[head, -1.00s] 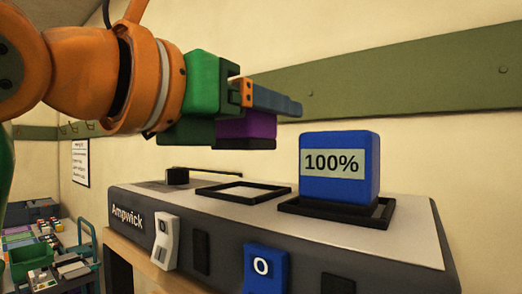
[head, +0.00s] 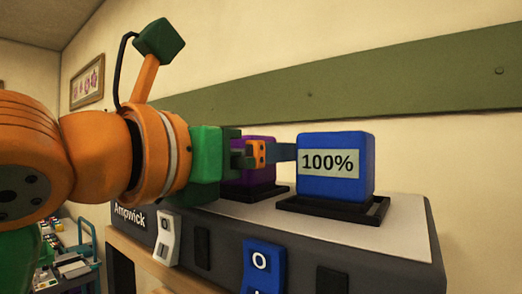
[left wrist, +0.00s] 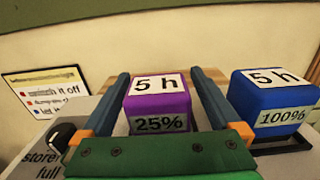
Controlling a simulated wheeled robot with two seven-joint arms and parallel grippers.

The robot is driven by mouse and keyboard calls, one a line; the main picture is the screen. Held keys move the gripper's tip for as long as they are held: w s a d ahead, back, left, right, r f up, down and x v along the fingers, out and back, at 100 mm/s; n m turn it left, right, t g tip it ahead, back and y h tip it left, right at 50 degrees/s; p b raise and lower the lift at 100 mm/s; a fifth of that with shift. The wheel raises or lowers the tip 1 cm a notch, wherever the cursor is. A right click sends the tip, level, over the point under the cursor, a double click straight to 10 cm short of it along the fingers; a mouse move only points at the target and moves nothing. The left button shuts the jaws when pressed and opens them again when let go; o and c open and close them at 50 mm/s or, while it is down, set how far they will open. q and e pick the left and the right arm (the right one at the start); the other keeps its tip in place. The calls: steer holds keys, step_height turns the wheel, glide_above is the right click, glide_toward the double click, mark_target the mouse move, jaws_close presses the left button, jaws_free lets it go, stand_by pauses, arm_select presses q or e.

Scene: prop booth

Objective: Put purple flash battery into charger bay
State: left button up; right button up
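The purple flash battery (head: 262,177) stands upright at the left charger bay (head: 277,190), and only the right end of that bay's dark frame shows. The left wrist view shows the purple battery (left wrist: 158,104) marked 5 h and 25%. Whether it sits fully down in the frame is hidden. My left gripper (head: 285,152) has a finger on each side of it. In the left wrist view narrow gaps show between the battery and the fingers (left wrist: 160,80), so it looks open. The charger (head: 390,222) is grey with a pale top. My right gripper is not in view.
A blue battery (head: 335,185) marked 100% stands in the right bay (head: 360,211), close to my left fingertips. A white switch (head: 167,238) and a blue switch (head: 263,268) are on the charger front. A green wall rail (head: 420,85) runs behind.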

mark_target(237, 183)
arm_select(q)
steer(key=shift+s+a+r, duration=0.1)
steer(key=shift+s+a, duration=0.05)
steer(key=b+v, duration=0.1)
steer(key=v, duration=0.1)
steer(key=b+v, duration=0.1)
steer(key=shift+s+a+f+b, duration=0.2)
steer(key=shift+s+f+b, duration=0.1)
steer(key=shift+b, duration=0.05)
steer(key=b+v, duration=0.1)
steer(key=v, duration=0.6)
steer(key=shift+s+a+r+b, duration=0.2)
steer(key=shift+s+r+b, duration=0.05)
steer(key=shift+r+b, duration=0.1)
steer(key=shift+s, duration=0.15)
